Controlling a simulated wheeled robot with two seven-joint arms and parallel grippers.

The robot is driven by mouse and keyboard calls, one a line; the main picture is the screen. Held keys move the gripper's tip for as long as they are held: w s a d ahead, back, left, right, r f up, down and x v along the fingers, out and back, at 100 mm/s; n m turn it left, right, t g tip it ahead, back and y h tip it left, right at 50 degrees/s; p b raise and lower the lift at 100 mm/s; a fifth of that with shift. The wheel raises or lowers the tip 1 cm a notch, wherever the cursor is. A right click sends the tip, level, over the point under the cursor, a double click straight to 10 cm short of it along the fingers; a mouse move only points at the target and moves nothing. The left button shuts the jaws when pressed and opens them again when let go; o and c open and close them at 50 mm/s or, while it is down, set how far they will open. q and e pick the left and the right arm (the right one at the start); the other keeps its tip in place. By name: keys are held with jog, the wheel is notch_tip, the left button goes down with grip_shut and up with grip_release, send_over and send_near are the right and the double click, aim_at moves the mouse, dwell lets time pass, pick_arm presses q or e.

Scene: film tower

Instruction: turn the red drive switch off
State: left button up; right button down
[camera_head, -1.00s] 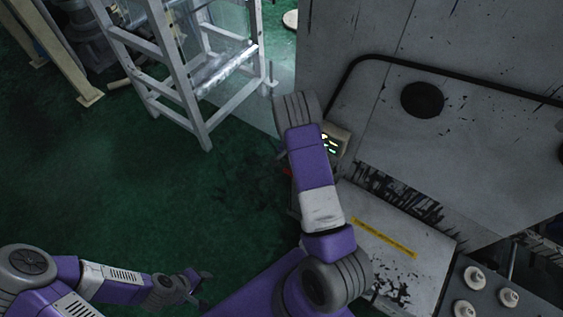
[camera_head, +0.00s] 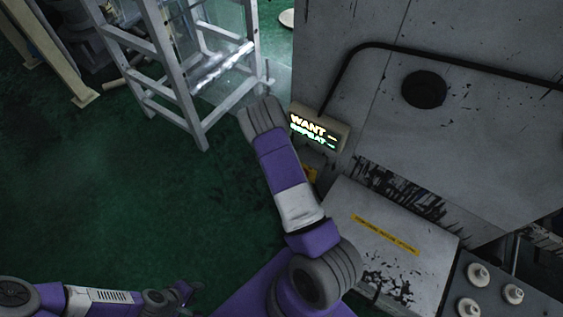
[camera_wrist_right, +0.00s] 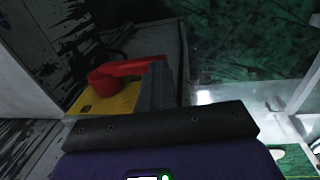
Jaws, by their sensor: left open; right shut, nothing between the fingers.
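In the right wrist view the red drive switch (camera_wrist_right: 123,72) has a round hub and a handle pointing right, on a yellow plate (camera_wrist_right: 98,108). My right gripper (camera_wrist_right: 158,72) is shut and empty, its grey fingers at the outer end of the red handle. Whether they touch it I cannot tell. In the head view a bit of the yellow plate (camera_head: 310,174) shows beside my right arm, which hides the red handle and the right gripper. My left gripper (camera_head: 188,290) is open and empty, low over the floor at the bottom.
A lit display box (camera_head: 319,128) reading "WANT" and "REPEAT" is fixed on the grey machine (camera_head: 460,150), close to my right arm. A grey metal ladder frame (camera_head: 178,75) stands at the upper left. The green floor (camera_head: 100,190) between is clear.

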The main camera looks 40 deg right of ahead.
jog(key=shift+a+f, duration=0.1)
jog(key=shift+a, duration=0.1)
jog(key=shift+r+p, duration=0.35)
jog(key=w+a+r, duration=0.1)
jog(key=w+r, duration=0.6)
jog(key=r, duration=0.3)
jog(key=shift+a+r+p, duration=0.15)
jog(key=shift+r+p, duration=0.2)
